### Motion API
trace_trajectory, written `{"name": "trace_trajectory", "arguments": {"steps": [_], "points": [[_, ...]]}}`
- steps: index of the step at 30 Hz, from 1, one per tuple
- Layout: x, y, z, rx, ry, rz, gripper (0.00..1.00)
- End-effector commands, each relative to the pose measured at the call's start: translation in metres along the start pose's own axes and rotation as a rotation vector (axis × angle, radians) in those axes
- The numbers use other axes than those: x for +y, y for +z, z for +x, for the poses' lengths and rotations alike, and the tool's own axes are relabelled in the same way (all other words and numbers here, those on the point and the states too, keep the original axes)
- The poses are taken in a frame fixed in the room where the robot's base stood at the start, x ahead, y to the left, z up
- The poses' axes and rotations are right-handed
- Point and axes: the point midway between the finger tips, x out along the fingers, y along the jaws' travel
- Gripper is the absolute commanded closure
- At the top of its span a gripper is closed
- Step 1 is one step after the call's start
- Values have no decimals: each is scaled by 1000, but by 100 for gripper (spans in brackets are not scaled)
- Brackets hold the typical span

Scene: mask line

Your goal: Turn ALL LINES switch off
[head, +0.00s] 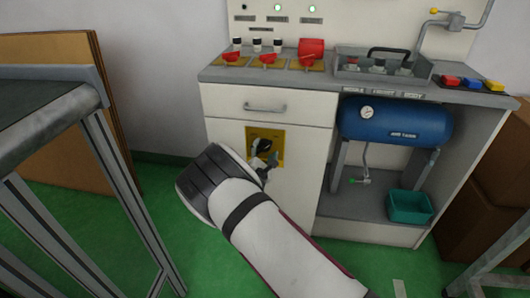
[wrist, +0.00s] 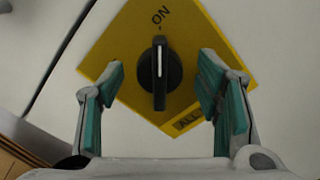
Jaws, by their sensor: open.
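The ALL LINES switch is a black rotary knob (wrist: 160,74) on a yellow plate (wrist: 190,30) on the cabinet front. In the wrist view its white mark lines up toward the word ON, and the start of the label "ALL" shows at the plate's lower edge. My gripper (wrist: 161,90) is open, with one teal-padded finger on each side of the knob and a gap on both sides. In the head view my gripper (head: 268,165) is in front of the yellow plate (head: 279,134) and partly hides it; the knob (head: 263,145) shows only in part.
A drawer with a handle (head: 265,107) is above the plate. Red switches (head: 267,59) and a tray (head: 350,66) are on the cabinet top. A blue air tank (head: 395,120) and teal bin (head: 409,207) are at right. A metal-framed table (head: 50,115) stands at left.

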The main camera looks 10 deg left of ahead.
Motion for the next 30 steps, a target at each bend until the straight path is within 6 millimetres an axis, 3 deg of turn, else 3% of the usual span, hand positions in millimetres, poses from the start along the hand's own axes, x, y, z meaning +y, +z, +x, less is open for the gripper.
{"name": "trace_trajectory", "arguments": {"steps": [6, 14, 20, 30], "points": [[0, 0, 14, 0, 0, 0, 41], [0, 0, 14, 0, 0, 0, 41], [0, 0, 14, 0, 0, 0, 84], [1, 0, 14, 1, 0, -27, 87]]}}
